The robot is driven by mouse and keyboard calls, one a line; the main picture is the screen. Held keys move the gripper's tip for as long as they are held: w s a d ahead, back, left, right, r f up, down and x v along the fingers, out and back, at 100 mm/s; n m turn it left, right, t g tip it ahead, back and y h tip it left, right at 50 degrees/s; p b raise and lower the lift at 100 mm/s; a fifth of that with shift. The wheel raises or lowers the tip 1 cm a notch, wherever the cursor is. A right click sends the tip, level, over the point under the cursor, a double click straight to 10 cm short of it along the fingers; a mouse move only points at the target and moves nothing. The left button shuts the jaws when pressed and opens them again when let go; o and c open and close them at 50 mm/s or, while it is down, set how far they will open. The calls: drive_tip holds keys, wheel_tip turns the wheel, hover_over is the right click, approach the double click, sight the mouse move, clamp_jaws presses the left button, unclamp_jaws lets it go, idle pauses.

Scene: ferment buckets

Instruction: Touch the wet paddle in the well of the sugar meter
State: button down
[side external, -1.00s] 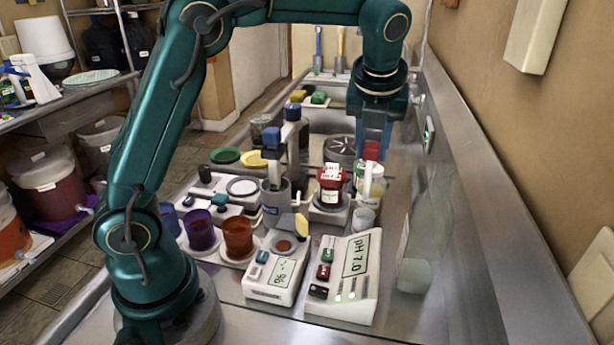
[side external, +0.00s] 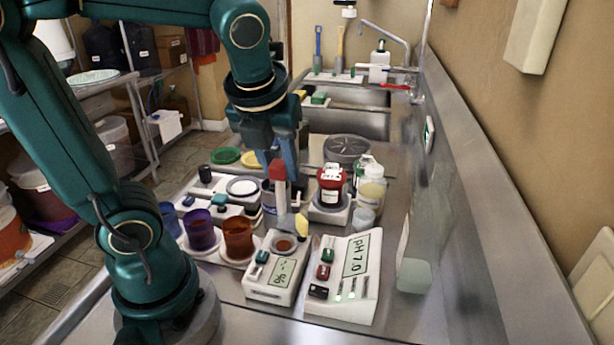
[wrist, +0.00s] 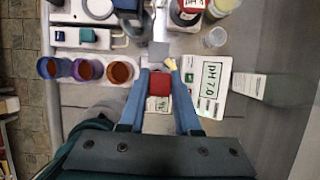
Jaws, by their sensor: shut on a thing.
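My gripper (side external: 281,165), with blue fingers, is shut on the red handle (side external: 278,171) of the paddle. The handle also shows between my fingers in the wrist view (wrist: 159,83). In the wrist view my gripper partly hides the meter (wrist: 155,123).
A white pH meter (side external: 343,290) reading 7.0 stands right of the sugar meter. Orange (side external: 238,237) and purple (side external: 200,229) cups stand left. A yellow-tipped piece (side external: 301,227) rises behind the well. A red jar (side external: 331,185) and pale bottles (side external: 371,187) stand behind right.

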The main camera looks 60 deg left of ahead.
sight(277, 189)
drive_tip(key=shift+f, duration=2.65)
drive_tip(key=shift+f, duration=0.5)
drive_tip(key=shift+r, duration=3.05)
drive_tip(key=shift+a, duration=0.1)
